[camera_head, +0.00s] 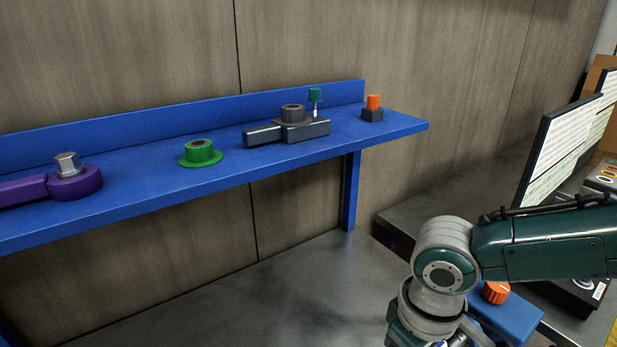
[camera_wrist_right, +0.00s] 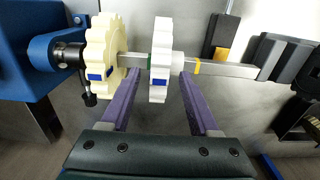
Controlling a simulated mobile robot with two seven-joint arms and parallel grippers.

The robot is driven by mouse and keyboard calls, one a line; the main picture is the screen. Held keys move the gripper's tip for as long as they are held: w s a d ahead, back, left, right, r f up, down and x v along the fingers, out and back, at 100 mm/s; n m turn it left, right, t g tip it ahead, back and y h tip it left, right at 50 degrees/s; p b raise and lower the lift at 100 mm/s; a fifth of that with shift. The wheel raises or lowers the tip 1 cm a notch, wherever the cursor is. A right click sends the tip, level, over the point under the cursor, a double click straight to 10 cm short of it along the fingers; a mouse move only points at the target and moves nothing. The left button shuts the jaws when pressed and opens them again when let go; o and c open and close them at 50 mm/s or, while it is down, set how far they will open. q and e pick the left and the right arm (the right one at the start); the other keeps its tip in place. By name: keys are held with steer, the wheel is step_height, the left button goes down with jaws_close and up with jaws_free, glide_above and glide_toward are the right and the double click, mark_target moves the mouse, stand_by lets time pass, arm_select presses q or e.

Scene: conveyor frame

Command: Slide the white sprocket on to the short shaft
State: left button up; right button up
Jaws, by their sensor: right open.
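The white sprocket (camera_wrist_right: 159,62), with a small blue label, stands upright in the middle of the right wrist view. A grey shaft (camera_wrist_right: 232,70) shows on both sides of it, so the sprocket appears to be around that shaft. Green shows just left of it, and a yellow band sits to its right. My right gripper (camera_wrist_right: 160,74) is open, with one purple finger on each side of the sprocket. Contact cannot be told. In the head view only my right arm shows, at the lower right. My left gripper is out of view.
A cream sprocket (camera_wrist_right: 104,60) sits left on the shaft by a black collar and blue block (camera_wrist_right: 32,48). The blue shelf (camera_head: 330,148) carries a purple wrench-like tool (camera_head: 75,184), a green flanged ring (camera_head: 201,153), a dark grey tool (camera_head: 290,128) and an orange-topped block (camera_head: 373,107).

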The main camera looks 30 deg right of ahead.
step_height(320, 180, up, 9)
steer(key=shift+f+p, duration=0.1)
steer(key=shift+p, duration=0.7)
steer(key=shift+r, duration=0.6)
